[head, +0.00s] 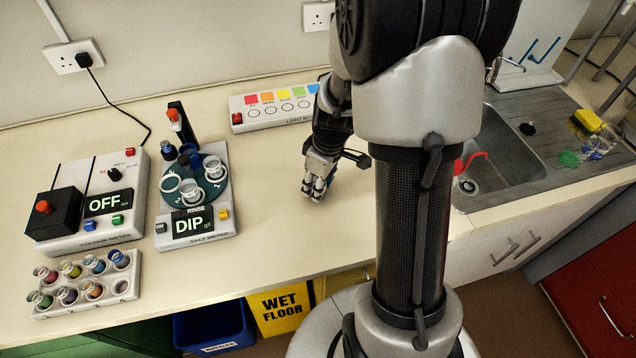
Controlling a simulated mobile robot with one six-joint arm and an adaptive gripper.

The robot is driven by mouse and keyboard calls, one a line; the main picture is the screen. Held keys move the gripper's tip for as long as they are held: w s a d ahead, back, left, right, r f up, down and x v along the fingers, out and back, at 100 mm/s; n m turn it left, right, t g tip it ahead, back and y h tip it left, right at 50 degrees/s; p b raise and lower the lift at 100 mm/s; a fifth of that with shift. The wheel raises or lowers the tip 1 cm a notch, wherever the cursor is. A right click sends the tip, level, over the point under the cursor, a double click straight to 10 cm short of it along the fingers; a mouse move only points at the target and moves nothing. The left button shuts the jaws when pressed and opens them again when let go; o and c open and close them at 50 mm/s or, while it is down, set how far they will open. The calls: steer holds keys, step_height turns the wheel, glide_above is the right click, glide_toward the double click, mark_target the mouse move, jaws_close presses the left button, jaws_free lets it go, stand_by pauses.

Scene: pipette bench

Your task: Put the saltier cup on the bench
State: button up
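The salt meter (196,241) stands on the bench (275,235) left of centre, with a teal turntable (176,203) on top. Several pale-rimmed cups, among them a left cup (170,184), a front cup (191,193) and a right cup (213,170), sit on the turntable. The meter's screen (193,225) reads "DIP", with "RINSE" above it. No salt value shows, so I cannot tell which cup is saltier. My gripper (316,196) points down, low over bare bench right of the meter and apart from it. Its fingers look close together and nothing shows between them.
A colour meter (130,174) reading "OFF" and a vial rack (115,298) stand at left. A light box (270,109) lies behind my gripper. A sink (503,150) is at right. The bench's front edge is near; a blue bin (215,328) and yellow wet-floor sign (283,308) stand below.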

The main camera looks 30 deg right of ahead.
steer(key=shift+f, duration=0.25)
steer(key=o, duration=1)
steer(key=shift+r, duration=0.1)
steer(key=shift+r, duration=0.1)
step_height(320, 180, up, 12)
steer(key=s+p, duration=0.2)
steer(key=p, duration=0.2)
steer(key=s+a+r+m+t, duration=0.3)
steer(key=s+a+r+m, duration=0.2)
steer(key=s+a+r, duration=0.7)
steer(key=s+r, duration=0.1)
steer(key=s, duration=0.2)
steer(key=shift+s+m+h, duration=0.2)
steer(key=shift+m+h, duration=0.2)
